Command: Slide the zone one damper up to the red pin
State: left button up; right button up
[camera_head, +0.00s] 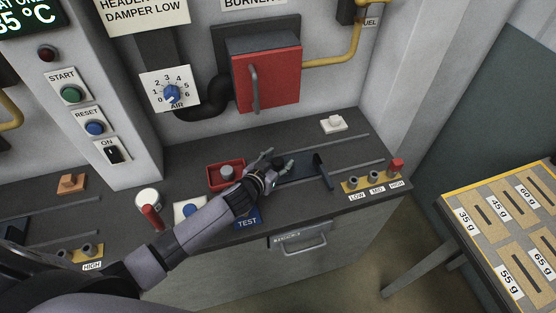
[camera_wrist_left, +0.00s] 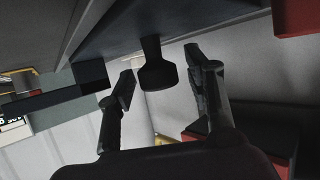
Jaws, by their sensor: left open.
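A dark damper plate (camera_head: 296,168) with an upright black handle (camera_head: 321,172) sits on the right-hand rails of the bench; no zone label is readable on it. The red pin (camera_head: 396,166) stands at the right, behind the HIGH label, and the handle is left of it with a gap. My left gripper (camera_head: 281,160) is open at the plate's left side, left of the handle. In the left wrist view, a dark flared handle (camera_wrist_left: 157,72) shows between the spread fingers, and I see no contact. My right gripper is not in view.
Grey pins (camera_head: 352,183) mark LOW and MID between the handle and the red pin. A red tray (camera_head: 211,184), a blue TEST button and a red-handled lever (camera_head: 152,217) are near my left forearm. A white block (camera_head: 333,124) lies behind the rails. A slotted weight board (camera_head: 480,220) stands right.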

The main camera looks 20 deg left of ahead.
pick_arm(q)
jog(key=shift+c, duration=0.4)
grip_shut()
dwell(0.5)
